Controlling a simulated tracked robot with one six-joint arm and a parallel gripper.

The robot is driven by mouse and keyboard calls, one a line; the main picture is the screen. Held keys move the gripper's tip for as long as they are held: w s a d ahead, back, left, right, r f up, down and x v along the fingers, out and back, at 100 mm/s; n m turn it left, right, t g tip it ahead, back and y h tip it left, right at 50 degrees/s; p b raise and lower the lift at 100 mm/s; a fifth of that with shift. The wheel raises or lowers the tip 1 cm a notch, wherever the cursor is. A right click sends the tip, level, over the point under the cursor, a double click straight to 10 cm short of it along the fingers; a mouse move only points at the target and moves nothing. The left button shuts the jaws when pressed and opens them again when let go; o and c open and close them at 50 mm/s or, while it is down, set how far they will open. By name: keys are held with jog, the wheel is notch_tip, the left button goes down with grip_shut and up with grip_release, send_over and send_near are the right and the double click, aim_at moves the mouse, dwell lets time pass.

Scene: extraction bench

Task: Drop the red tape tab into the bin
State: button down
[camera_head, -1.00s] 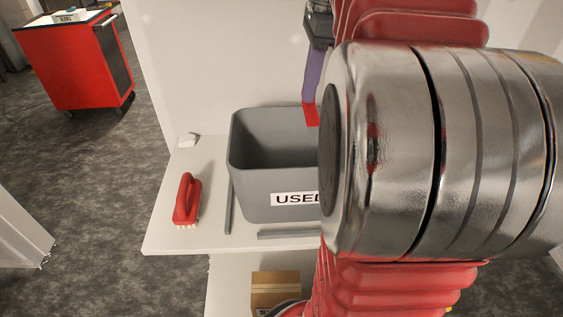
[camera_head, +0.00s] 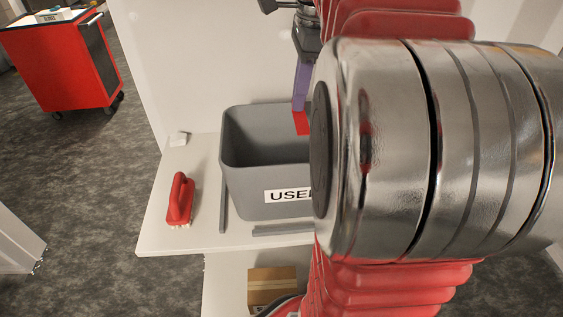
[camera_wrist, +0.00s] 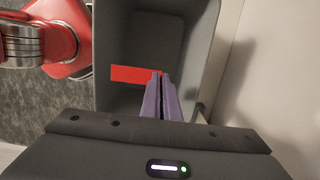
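The grey bin (camera_head: 245,187), labelled "USE..." with the rest hidden behind my arm, stands on a white shelf. Its open mouth also shows in the wrist view (camera_wrist: 205,45). My gripper (camera_head: 300,100) points down over the bin. Its purple fingers (camera_wrist: 158,92) are close together in the wrist view. The red tape tab (camera_head: 301,123) is at the fingertips, held above or just inside the bin mouth; I cannot tell its exact height. In the wrist view the tab (camera_wrist: 133,74) sticks out left from the fingertips, over the bin's inside.
A red brush (camera_head: 180,200) lies on the shelf (camera_head: 155,235) left of the bin. Grey strips (camera_head: 223,200) lie by the bin's left and front. A small white block (camera_head: 178,139) sits behind. A cardboard box (camera_head: 271,285) is below. A red cart (camera_head: 65,65) stands far left.

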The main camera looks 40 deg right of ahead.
jog(key=shift+f, duration=1.35)
jog(key=c, duration=2.5)
grip_release()
jog(key=o, duration=0.6)
jog(key=shift+c, duration=0.2)
